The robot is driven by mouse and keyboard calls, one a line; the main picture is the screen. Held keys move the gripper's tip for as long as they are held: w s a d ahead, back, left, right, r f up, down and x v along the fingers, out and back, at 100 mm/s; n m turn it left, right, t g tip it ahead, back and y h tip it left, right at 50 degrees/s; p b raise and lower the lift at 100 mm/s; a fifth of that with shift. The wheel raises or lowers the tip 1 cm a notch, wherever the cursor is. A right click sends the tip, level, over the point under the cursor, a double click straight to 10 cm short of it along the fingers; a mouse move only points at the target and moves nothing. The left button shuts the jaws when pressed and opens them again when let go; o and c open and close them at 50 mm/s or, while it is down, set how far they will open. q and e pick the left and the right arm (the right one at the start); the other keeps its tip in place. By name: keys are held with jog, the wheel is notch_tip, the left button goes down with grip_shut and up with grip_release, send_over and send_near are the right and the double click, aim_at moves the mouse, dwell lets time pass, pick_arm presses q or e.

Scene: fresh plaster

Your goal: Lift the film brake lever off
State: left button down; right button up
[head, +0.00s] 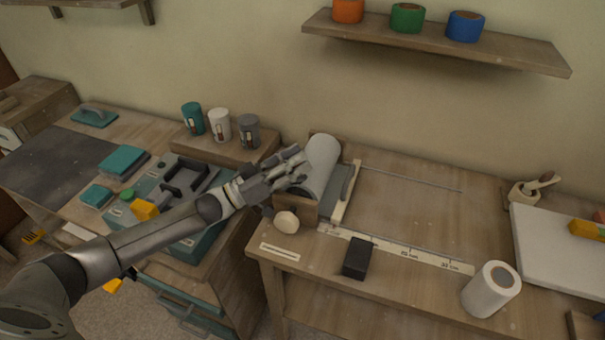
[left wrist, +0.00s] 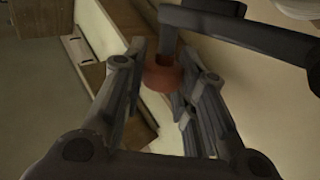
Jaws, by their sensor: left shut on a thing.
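The film roll (head: 322,160) lies in its holder at the left end of the right bench. My left gripper (head: 297,168) is at the roll's left side and hides the brake lever in the head view. In the left wrist view, the brake lever (left wrist: 262,36) shows as a dark bar with a reddish-brown round end (left wrist: 162,74). The fingers stand on either side of that end, shut on the lever. Exact finger contact is hard to see. My right gripper is not in view.
A round pale knob (head: 286,222) is below the gripper. A black block (head: 358,258) and a white roll (head: 491,289) stand near the bench front. Three cans (head: 220,125) stand behind left. A shelf (head: 430,42) hangs above. The bench middle is mostly clear.

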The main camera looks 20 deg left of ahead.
pick_arm(q)
jog(key=a+n+t+b, duration=0.2)
jog(key=n, duration=0.1)
jog(key=a+n+t+b, duration=0.1)
jog(key=t, duration=0.1)
jog(key=shift+w+a+r+n+b, duration=0.1)
jog(key=shift+a+r+n+b, duration=0.2)
jog(key=shift+n+b, duration=0.1)
jog(key=shift+a+r+n+t+y+b, duration=0.1)
jog(key=shift+a+n+t+y+b, duration=0.3)
jog(key=shift+n, duration=0.35)
jog(key=shift+a+r+n+t+y+b, duration=0.1)
jog(key=shift+a+n+t+y+b, duration=0.2)
jog(key=shift+n+t, duration=0.4)
jog(key=shift+a, duration=0.1)
jog(key=c, duration=1.2)
grip_release()
jog(key=shift+f, duration=0.1)
jog(key=v, duration=1.2)
jog(key=shift+a, duration=0.1)
